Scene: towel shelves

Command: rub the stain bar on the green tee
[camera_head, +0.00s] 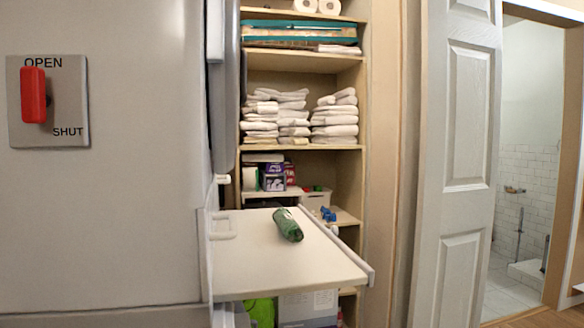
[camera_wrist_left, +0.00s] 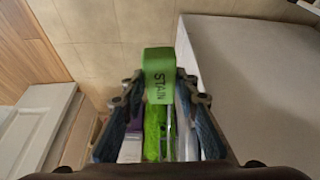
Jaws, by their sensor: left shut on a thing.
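The stain bar (camera_wrist_left: 158,66) is a green block with dark lettering reading STAIN. In the left wrist view my left gripper (camera_wrist_left: 161,88) is shut on it, one dark blue finger on each side, and the bar sticks out past the fingertips. A rolled dark green cloth, which looks like the green tee (camera_head: 287,224), lies on the white fold-out board (camera_head: 260,270) in the head view. The tee cannot be made out in the left wrist view. The left gripper does not show in the head view, so its distance from the tee cannot be told. My right gripper is in neither view.
Shelves (camera_head: 300,147) behind the board hold folded white towels (camera_head: 335,120) and boxes. A red-handled switch plate (camera_head: 48,102) is on the large grey panel at left. A white door (camera_head: 460,120) stands at right. Most of the board is bare.

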